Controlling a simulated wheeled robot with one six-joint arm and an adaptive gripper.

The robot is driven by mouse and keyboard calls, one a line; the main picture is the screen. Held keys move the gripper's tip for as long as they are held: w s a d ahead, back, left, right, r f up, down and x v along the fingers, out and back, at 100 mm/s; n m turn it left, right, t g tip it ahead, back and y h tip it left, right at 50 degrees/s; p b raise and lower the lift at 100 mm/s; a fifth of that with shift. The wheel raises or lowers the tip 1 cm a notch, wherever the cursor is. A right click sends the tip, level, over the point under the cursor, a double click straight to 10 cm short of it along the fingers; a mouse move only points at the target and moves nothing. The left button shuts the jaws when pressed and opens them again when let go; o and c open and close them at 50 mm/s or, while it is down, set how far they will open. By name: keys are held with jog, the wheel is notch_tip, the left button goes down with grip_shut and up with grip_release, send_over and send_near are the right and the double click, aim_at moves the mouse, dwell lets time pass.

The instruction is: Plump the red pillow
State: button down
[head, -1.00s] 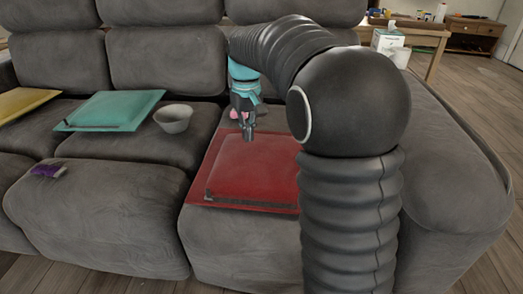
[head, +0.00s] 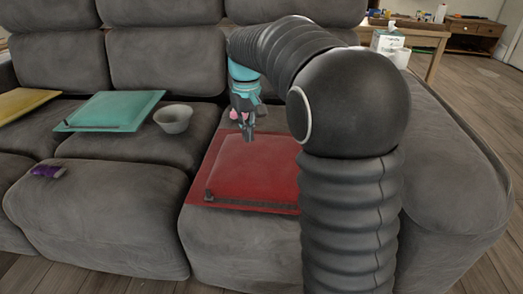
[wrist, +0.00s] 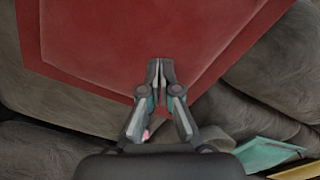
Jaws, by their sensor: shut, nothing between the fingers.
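The red pillow (head: 250,172) lies flat on the right seat of the grey sofa in the head view, and my arm hides its right part. In the wrist view the red pillow (wrist: 140,40) fills much of the upper picture. My gripper (head: 249,138) is over the pillow's far part, pointing down. Its fingertips (wrist: 160,64) are together with nothing between them in the wrist view. I cannot tell whether the tips touch the pillow.
On the sofa to the left are a grey bowl (head: 173,119), a teal pillow (head: 112,110), a yellow pillow (head: 25,102) and a small purple thing (head: 48,171). A tissue box (head: 387,40) stands on a table behind. The seat front (head: 235,250) is bare.

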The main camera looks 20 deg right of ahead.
aim_at(249, 149)
jog(key=shift+f+b, duration=0.85)
jog(key=shift+f, duration=0.85)
jog(key=shift+r, duration=0.1)
jog(key=shift+s+d+r+p, duration=0.15)
jog(key=shift+d+r+p, duration=0.25)
jog(key=shift+r+p, duration=0.1)
jog(key=shift+s+d+r+p, duration=0.3)
jog(key=shift+d+r+p, duration=0.15)
jog(key=shift+d+r, duration=0.15)
jog(key=shift+s+d+r+p, duration=0.25)
jog(key=shift+d+r+p, duration=0.25)
jog(key=shift+d, duration=0.1)
jog(key=shift+f, duration=0.15)
